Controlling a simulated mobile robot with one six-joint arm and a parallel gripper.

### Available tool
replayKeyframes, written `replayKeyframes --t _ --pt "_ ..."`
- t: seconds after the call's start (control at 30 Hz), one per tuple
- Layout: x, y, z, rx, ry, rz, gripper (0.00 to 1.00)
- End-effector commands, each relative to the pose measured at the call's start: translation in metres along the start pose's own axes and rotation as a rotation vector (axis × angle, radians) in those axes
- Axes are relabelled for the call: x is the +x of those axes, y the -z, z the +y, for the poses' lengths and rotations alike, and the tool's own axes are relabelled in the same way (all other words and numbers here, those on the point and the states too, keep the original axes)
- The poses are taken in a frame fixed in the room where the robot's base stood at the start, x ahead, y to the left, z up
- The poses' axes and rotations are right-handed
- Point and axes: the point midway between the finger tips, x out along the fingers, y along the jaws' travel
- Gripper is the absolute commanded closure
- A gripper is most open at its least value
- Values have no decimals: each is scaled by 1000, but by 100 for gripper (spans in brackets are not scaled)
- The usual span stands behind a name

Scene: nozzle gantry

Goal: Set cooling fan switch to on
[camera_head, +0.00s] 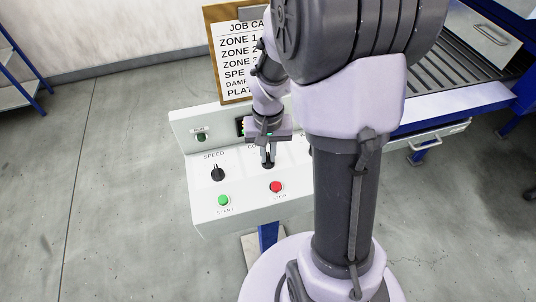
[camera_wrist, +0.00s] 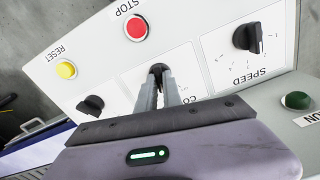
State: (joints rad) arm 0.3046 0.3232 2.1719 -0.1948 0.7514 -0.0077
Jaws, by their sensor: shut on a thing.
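The cooling fan switch (camera_wrist: 156,69) is a black knob on the white control panel, in the middle of the wrist view. Its label is mostly hidden, with only "CO" showing beside the fingers. My gripper (camera_wrist: 158,80) is shut on this knob, with its two grey fingers on either side of it. In the head view my gripper (camera_head: 268,154) reaches down to the panel (camera_head: 245,210) and the dark knob (camera_head: 268,164) shows at its fingertips. The knob's pointer direction is hidden by the fingers.
The black SPEED knob (camera_wrist: 248,38), red STOP button (camera_wrist: 136,28), yellow RESET button (camera_wrist: 66,69) and another black knob (camera_wrist: 91,105) are close by. A green START button (camera_head: 224,200) is at the panel's front. A job card board (camera_head: 232,60) stands behind.

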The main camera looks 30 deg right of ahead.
Motion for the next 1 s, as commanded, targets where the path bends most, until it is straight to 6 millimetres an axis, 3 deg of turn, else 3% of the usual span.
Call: replayKeyframes --t 0.5,1.0 --pt "0 0 0 363 0 1 100" --pt "0 0 0 460 0 0 100"
